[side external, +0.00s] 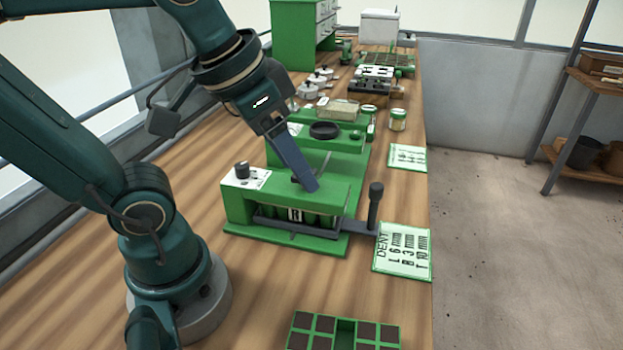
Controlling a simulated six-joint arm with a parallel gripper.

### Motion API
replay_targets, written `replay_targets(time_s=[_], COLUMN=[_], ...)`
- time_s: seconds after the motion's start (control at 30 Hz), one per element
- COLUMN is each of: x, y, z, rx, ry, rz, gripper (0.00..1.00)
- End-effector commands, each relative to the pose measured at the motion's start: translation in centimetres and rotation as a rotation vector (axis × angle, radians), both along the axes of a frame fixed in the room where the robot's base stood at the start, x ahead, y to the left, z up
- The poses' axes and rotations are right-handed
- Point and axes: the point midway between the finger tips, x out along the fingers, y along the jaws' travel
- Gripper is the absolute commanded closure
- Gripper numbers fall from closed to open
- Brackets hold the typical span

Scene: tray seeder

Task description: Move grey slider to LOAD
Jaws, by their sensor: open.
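The grey slider (357,227) is a dark flat bar low along the front of the green seeder (235,205). Its right end sticks out past the housing and carries an upright dark knob (375,200). I cannot read a LOAD mark in this view. My gripper (307,184) is open, pointing down over the top of the green seeder, left of the knob and apart from it. I cannot tell whether its fingertips touch the housing top.
A black dial (242,170) sits on the seeder's left. A printed card (403,248) lies right of the knob. A green tray with dark cells (345,328) is at the front. Jars, a dish and a green cabinet (290,35) stand behind. Bare wood lies in front of the seeder.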

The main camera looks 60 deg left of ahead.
Motion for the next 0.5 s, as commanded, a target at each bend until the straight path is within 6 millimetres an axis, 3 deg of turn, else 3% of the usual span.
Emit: replay_targets(time_s=[0.2,0.5], x=[-1.5,-2.0], y=[0.0,0.0], z=[-2.0,-3.7], rx=[0.0,-0.001], ry=[-0.032,-0.033], rz=[0.001,0.002], gripper=[0.4,0.4])
